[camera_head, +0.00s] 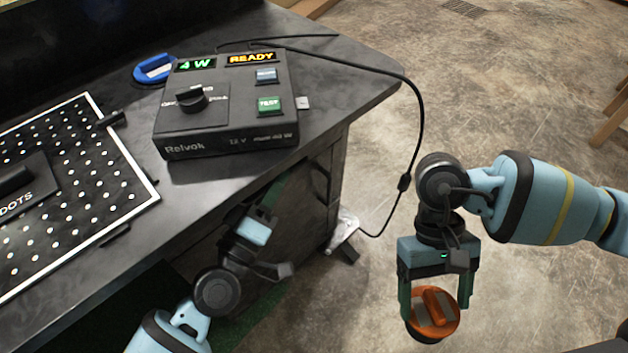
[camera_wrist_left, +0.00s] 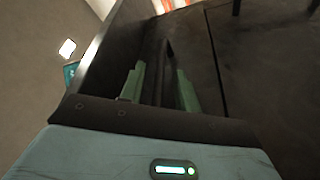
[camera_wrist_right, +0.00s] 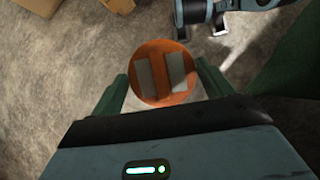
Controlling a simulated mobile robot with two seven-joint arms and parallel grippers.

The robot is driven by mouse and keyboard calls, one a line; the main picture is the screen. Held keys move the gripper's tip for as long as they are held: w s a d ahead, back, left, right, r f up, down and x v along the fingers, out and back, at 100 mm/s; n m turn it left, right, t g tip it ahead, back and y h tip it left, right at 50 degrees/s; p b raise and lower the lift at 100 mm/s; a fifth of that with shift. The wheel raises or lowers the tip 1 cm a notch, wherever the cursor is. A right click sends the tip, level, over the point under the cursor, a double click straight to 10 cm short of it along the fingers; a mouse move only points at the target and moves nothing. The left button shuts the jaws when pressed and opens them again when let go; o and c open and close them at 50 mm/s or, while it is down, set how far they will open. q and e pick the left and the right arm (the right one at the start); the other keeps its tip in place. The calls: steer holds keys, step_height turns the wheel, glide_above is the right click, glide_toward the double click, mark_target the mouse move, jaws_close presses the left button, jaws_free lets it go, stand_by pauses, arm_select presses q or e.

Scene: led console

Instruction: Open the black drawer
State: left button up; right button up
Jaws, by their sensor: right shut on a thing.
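The desk's dark front, with black drawer panels (camera_head: 318,190), shows below the console side of the tabletop. My left gripper (camera_head: 271,193) is low against this front, under the tabletop edge. In the left wrist view its two green fingers stand apart, with a dark upright bar (camera_wrist_left: 164,72) between them that looks like a handle. I cannot tell whether they touch it. The drawer looks closed, though my arm and the shade hide part of it. My right gripper (camera_head: 433,308) is shut on a round orange object (camera_head: 436,312) with grey strips, held over the floor away from the desk.
A black console (camera_head: 228,115) reading "4 W" and "READY" stands on the desktop. A blue ring-like object (camera_head: 152,68) lies behind it, and a dotted black board (camera_head: 70,180) lies left. A black cable (camera_head: 421,110) hangs off the desk's right side. Open floor lies right.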

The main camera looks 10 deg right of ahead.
arm_select(q)
jaws_close()
steer(key=shift+s, duration=0.1)
